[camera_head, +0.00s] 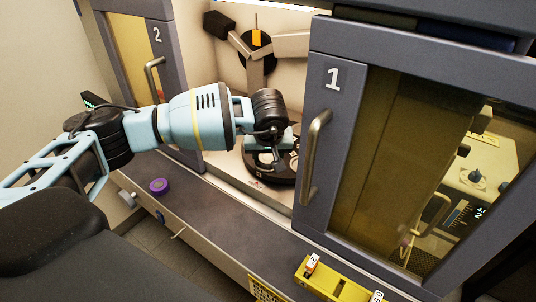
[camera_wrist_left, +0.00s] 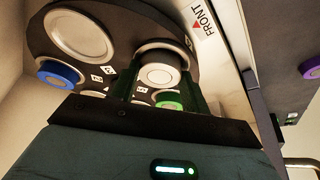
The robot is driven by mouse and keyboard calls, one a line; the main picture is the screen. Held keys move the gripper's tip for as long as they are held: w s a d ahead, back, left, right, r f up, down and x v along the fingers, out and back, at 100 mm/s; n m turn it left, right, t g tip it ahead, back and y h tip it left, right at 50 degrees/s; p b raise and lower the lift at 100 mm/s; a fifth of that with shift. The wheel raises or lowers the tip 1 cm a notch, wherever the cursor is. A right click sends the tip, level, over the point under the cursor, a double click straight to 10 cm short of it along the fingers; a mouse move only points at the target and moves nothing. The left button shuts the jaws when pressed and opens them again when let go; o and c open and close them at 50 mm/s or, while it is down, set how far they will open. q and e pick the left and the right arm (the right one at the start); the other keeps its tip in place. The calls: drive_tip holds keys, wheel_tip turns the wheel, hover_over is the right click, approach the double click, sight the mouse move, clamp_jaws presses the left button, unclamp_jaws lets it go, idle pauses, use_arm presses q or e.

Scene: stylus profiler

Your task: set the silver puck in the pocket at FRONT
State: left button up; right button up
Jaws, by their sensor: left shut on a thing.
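My left gripper (camera_head: 268,155) reaches between the two doors, low over the black round stage (camera_head: 262,174). In the left wrist view its fingers (camera_wrist_left: 160,82) are shut on the silver puck (camera_wrist_left: 160,73), which has a pale centre. The puck is at the stage edge beside the FRONT label (camera_wrist_left: 204,22) and its red arrow. The pocket under it is hidden, and I cannot tell whether the puck is seated or just above. My right gripper is not in view.
On the stage are a blue puck (camera_wrist_left: 60,73), a green puck (camera_wrist_left: 168,98) close to the fingers, and a large pale disc (camera_wrist_left: 80,36). A purple puck (camera_head: 158,186) lies on the grey ledge. Door 1 (camera_head: 332,130) and door 2 (camera_head: 165,80) flank the opening. A yellow block (camera_head: 335,284) sits front right.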

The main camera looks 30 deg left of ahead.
use_arm(q)
drive_tip(key=shift+s+f, duration=0.15)
drive_tip(key=shift+f, duration=0.1)
idle(0.8)
drive_tip(key=shift+r, duration=0.15)
drive_tip(key=shift+r+p, duration=0.35)
drive_tip(key=shift+r, duration=0.5)
drive_tip(key=o, duration=0.7)
drive_tip(key=c, duration=0.7)
